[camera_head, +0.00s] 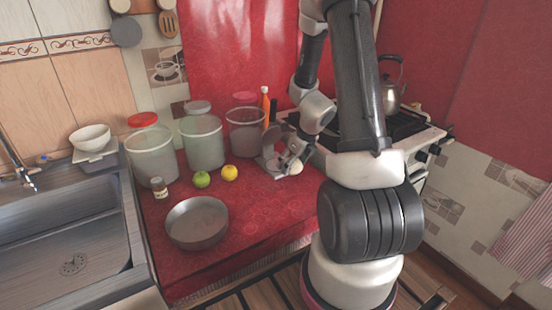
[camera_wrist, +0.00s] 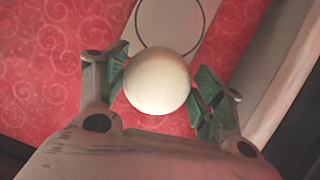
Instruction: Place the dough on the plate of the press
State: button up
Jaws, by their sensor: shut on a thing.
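The dough (camera_wrist: 157,81) is a pale, smooth ball. My gripper (camera_wrist: 160,84) is shut on it, with a green-padded finger on each side. In the head view the dough (camera_head: 296,167) shows at the tip of my gripper (camera_head: 290,163), over the front right of the press. The press (camera_head: 268,162) is grey and stands open on the red counter, with its round upper part raised at the back. In the wrist view its pale plate (camera_wrist: 172,18) with a dark ring lies beyond the dough. The dough hides the ring's near edge. I cannot tell the gap beneath the dough.
A metal pan (camera_head: 197,222), a green fruit (camera_head: 201,179) and a yellow fruit (camera_head: 229,173) are on the red counter (camera_head: 262,218). Several large jars line the back. An orange bottle (camera_head: 265,103) stands behind the press. A stove with a kettle (camera_head: 392,90) is on the right.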

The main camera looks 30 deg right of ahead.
aim_at(274, 163)
jog(key=w, duration=0.3)
jog(key=shift+w+a, duration=0.35)
jog(key=shift+a, duration=0.05)
jog(key=w, duration=0.2)
jog(key=w+a+f, duration=0.1)
jog(key=shift+w, duration=0.35)
jog(key=shift+f, duration=0.25)
jog(key=shift+f, duration=0.15)
jog(key=o, duration=1.1)
